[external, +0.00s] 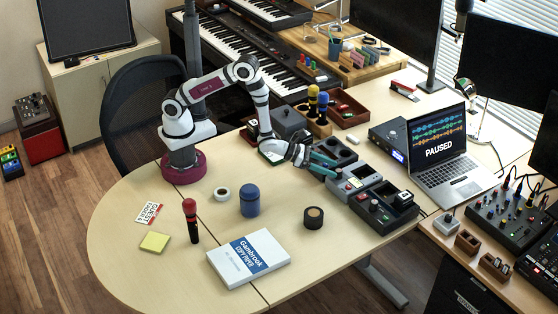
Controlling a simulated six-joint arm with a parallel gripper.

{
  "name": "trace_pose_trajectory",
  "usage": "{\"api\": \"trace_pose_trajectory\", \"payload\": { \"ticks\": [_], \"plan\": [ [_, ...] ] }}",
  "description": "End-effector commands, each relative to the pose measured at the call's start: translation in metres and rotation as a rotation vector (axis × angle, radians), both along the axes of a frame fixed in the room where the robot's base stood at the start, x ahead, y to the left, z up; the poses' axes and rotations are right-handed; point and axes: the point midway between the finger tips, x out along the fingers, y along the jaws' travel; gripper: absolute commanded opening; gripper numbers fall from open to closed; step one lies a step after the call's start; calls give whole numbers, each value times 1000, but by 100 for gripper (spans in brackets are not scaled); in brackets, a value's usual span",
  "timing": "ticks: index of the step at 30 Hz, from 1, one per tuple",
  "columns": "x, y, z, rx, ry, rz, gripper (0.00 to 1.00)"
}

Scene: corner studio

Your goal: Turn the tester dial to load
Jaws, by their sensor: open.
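A grey tester-like unit (352,183) with a small pale screen and a red spot stands in a row of dark units at the table's right side. The dial and its setting are too small to make out. My gripper (325,164), with teal fingers, reaches in from the left, low at the left edge of this row. It is open, and I see nothing held in it. I cannot tell whether its fingers touch the unit. The fingers and the gripper body hide part of the units behind them.
A dark unit with coloured knobs (376,207) stands in front, and a laptop (447,155) to the right.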

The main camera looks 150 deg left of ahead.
Motion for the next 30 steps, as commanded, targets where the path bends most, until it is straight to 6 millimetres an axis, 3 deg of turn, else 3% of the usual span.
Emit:
{"api": "trace_pose_trajectory", "payload": {
  "ticks": [6,12,20,23,27,30],
  "plan": [
    [-34,-40,22,0,1,-1,63],
    [-49,-58,31,0,0,0,63],
    [-50,-59,32,1,-1,0,63],
    [-41,-61,35,17,5,43,63],
    [-23,-84,44,33,5,226,63],
    [-21,-104,45,14,1,328,63]
  ]
}}
